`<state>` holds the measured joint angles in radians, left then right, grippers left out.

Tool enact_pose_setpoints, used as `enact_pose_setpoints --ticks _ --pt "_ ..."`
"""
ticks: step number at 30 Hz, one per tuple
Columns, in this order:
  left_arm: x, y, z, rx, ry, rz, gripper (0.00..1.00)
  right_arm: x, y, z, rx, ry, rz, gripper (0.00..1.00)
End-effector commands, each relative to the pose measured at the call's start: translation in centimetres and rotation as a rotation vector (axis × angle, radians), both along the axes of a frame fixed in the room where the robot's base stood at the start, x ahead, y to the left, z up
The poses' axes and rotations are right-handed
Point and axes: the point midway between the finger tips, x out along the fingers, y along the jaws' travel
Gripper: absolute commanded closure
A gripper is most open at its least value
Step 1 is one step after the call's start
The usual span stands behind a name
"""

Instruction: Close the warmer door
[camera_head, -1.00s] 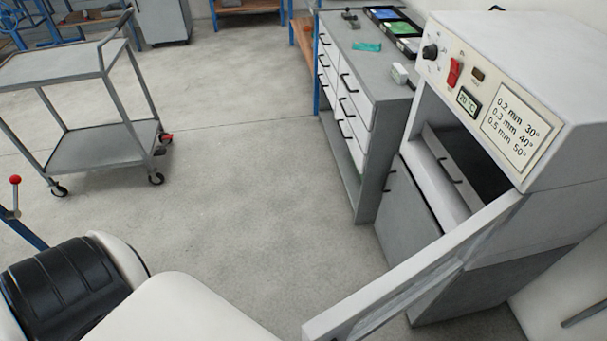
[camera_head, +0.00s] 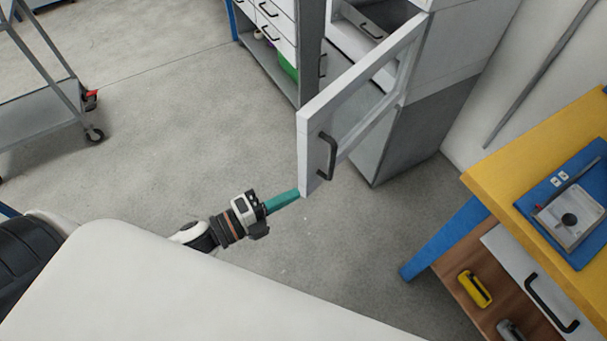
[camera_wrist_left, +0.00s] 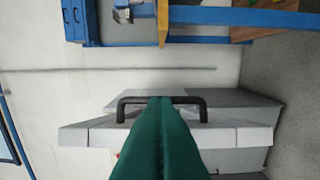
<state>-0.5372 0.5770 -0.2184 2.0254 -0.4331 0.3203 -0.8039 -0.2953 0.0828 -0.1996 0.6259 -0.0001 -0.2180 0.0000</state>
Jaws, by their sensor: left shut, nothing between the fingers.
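The warmer (camera_head: 425,120) is a white and grey cabinet at the top of the head view, its control panel out of frame. Its white-framed, windowed door (camera_head: 308,150) stands open, swung out toward me. A black handle (camera_head: 328,157) is on the door's face near its free edge. My left gripper (camera_head: 297,193) has teal fingers, shut and empty, with tips by the lower free corner of the door. In the left wrist view the shut fingers (camera_wrist_left: 160,100) overlap the black handle (camera_wrist_left: 190,100); I cannot tell if they touch. My right gripper is out of view.
A yellow-topped workbench (camera_head: 520,135) with blue legs stands at right, holding a blue mat (camera_head: 570,190). A drawer cabinet (camera_head: 310,50) stands behind the door. A grey trolley (camera_head: 40,115) is at far left. The floor between trolley and door is clear.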

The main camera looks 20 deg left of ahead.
Motion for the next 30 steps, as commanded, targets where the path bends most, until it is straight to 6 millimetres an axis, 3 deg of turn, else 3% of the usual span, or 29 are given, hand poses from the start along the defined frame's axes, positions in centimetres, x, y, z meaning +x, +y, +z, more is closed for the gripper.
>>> enact_pose_setpoints --ticks 11,18,30 --pt "6.5 -4.8 0.2 -0.003 -0.001 0.002 1.00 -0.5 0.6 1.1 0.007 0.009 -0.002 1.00" --pt "7.3 -1.7 -0.1 0.001 0.004 0.003 1.00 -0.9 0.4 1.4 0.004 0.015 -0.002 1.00" --pt "7.6 -0.9 -0.1 -0.003 0.005 0.003 1.00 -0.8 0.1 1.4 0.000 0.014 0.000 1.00"
